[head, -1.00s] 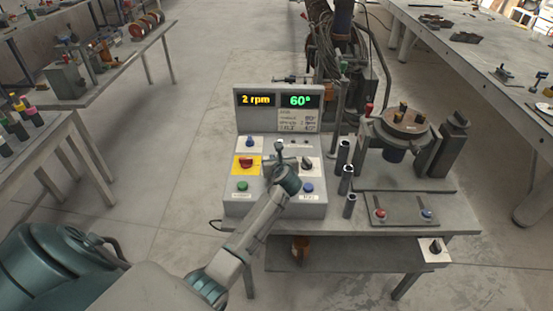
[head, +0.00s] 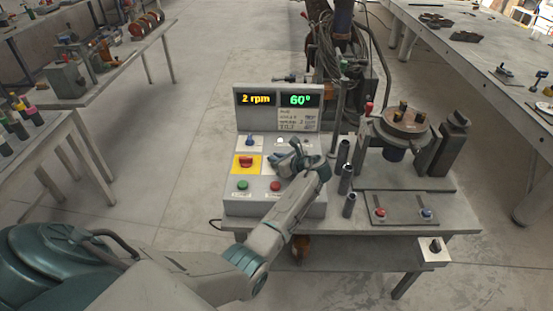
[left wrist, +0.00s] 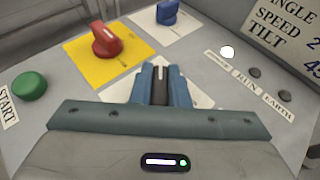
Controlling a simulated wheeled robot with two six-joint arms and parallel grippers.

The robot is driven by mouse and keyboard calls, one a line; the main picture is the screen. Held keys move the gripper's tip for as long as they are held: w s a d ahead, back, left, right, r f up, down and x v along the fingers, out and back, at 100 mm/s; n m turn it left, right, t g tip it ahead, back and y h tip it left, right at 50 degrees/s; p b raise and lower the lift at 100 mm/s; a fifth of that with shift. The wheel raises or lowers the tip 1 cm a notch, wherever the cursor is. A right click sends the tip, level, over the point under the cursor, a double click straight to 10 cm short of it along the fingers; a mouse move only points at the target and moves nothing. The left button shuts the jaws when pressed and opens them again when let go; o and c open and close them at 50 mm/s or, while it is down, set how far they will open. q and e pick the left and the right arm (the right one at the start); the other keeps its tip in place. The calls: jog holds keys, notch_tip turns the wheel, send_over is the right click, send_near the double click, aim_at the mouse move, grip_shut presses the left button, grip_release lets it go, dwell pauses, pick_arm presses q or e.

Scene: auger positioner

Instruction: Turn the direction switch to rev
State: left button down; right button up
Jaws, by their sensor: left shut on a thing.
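A grey control box (head: 232,200) stands on the table, with several switches and buttons on its sloped face. My left gripper (head: 296,160) is over the right side of that face. In the left wrist view, its two blue fingers (left wrist: 160,85) are closed on a black rotary knob (left wrist: 159,76) with a white mark, on a white plate (left wrist: 198,96). The plate's labels are hidden, so I cannot read the knob's name or position. A blue knob (head: 250,140) on another white plate and a red knob (head: 245,161) on a yellow plate are free. My right gripper is not in view.
The display (head: 275,98) reads 2 rpm and 60°. A green button (head: 243,185) and a red button (head: 275,186) are below the knobs. Dark upright tubes (head: 346,180) stand close right of the box. The round positioner table (head: 402,124) is further right.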

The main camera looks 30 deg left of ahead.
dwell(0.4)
pick_arm(q)
jog(key=c, duration=1.4)
grip_release()
jog(key=b+v, duration=0.2)
jog(key=v, duration=0.8)
jog(key=shift+d+r+b, duration=0.15)
jog(key=shift+d+b, duration=0.15)
jog(key=shift+d, duration=0.1)
